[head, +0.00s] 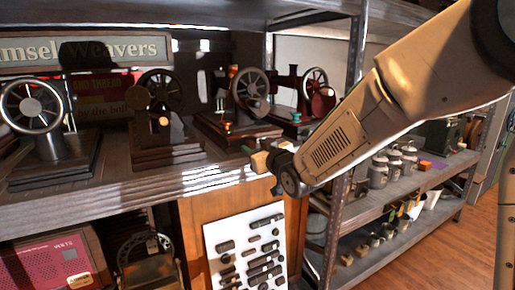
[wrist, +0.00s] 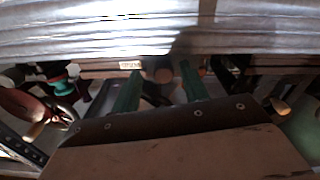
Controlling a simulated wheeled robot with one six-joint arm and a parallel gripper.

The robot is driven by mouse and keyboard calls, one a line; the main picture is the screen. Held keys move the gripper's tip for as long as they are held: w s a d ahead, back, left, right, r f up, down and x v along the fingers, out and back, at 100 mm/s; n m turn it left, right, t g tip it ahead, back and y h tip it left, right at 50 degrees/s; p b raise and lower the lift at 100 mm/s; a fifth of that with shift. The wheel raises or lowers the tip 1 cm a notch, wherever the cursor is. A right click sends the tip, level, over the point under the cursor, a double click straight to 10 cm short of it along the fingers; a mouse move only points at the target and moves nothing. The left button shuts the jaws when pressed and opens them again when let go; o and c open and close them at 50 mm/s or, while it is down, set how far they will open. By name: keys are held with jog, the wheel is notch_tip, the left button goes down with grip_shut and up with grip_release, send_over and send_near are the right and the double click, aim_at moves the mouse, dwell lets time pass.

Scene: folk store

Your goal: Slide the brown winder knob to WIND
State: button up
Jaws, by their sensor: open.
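A small pale label (wrist: 130,65) with unreadable lettering is beside the left finger. In the head view my gripper and arm hide this spot, so the knob cannot be picked out there. Contact cannot be judged.
Dark wheeled machines (head: 45,112) stand along the wooden shelf (head: 120,192), with a red one (head: 318,103) at the right end. A white board of dark tools (head: 246,250) hangs below. Metal shelving (head: 440,178) with jars stands right. Open floor (head: 440,250) lies at lower right.

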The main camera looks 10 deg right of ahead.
jog(key=v, duration=0.7)
jog(key=shift+s+d, duration=0.2)
jog(key=shift+s, duration=0.15)
jog(key=s+d+f+m+g+h, duration=0.2)
jog(key=s+d+f+g+h, duration=0.15)
jog(key=s+f, duration=0.2)
jog(key=s+d+f+m+g+h, duration=0.1)
jog(key=s+d+f+g+h, duration=0.1)
jog(key=s+d+f+g, duration=0.4)
jog(key=s+d+r+m+g, duration=0.2)
jog(key=s+d, duration=0.1)
jog(key=s, duration=0.9)
jog(key=s+d+r+m+g+h, duration=0.1)
jog(key=s+d+r+g, duration=0.2)
jog(key=s, duration=0.9)
jog(key=shift+s+m+g, duration=0.2)
jog(key=shift+m+g, duration=0.15)
jog(key=shift+m, duration=0.05)
